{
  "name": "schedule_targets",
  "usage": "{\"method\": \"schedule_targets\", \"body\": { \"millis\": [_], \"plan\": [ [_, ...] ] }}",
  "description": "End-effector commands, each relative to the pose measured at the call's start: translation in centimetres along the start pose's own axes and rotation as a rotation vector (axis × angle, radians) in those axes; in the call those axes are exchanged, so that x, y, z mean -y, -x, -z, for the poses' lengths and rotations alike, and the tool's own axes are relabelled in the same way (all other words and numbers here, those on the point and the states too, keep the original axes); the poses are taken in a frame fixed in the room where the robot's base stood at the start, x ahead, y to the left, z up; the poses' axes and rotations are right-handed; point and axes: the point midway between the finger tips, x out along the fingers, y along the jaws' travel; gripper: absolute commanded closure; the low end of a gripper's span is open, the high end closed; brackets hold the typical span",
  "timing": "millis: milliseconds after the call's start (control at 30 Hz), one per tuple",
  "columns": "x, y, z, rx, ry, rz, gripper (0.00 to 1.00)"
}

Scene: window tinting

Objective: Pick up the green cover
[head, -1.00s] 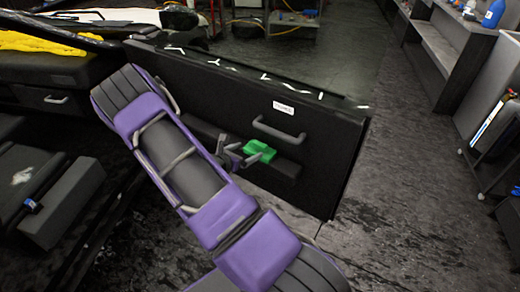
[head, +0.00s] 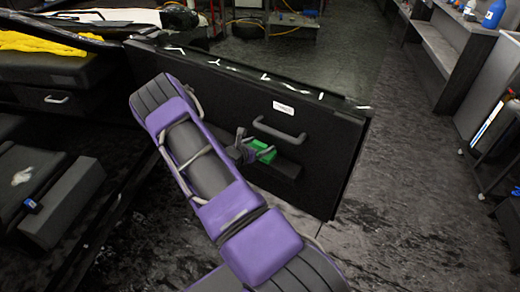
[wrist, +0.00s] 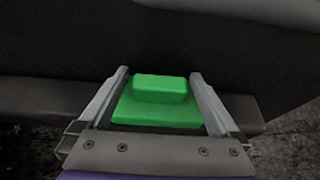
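The green cover (head: 264,151) rests on the ledge of a black door panel (head: 330,135), below the grey door handle. In the wrist view the green cover (wrist: 160,101) is a flat plate with a raised block on top. My gripper (head: 255,148) is at the cover in the head view and hides part of it. In the wrist view my gripper (wrist: 160,85) is open, with one finger on each side of the cover. Narrow gaps seem to show between the fingers and the raised block; I cannot tell whether the fingers touch the plate's edges.
The grey door handle (head: 279,130) juts out just above the cover. Dark floor (head: 400,200) lies open to the right, with a shelf unit (head: 440,50) and a wheeled cart (head: 495,135) beyond.

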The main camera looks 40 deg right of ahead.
Motion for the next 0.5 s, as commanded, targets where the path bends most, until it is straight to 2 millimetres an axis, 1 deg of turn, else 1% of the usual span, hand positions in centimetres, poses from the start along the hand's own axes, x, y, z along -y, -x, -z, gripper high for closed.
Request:
{"method": "schedule_targets", "body": {
  "millis": [33,67,200,367,400,433,500],
  "plan": [
    [0.0,0.02,0.0,0.0,0.0,0.0,0.13],
    [-0.01,0.02,0.0,0.0,0.0,0.0,0.18],
    [0.0,0.03,-0.01,0.0,0.0,0.0,0.43],
    [0.0,0.04,0.0,0.0,-0.001,0.0,0.72],
    [0.0,0.04,0.0,0.0,-0.001,0.0,0.79],
    [-0.01,0.04,-0.03,0.0,-0.001,0.0,0.82],
    [-0.01,0.04,-0.03,0.0,-0.001,0.0,0.82]
  ]
}}
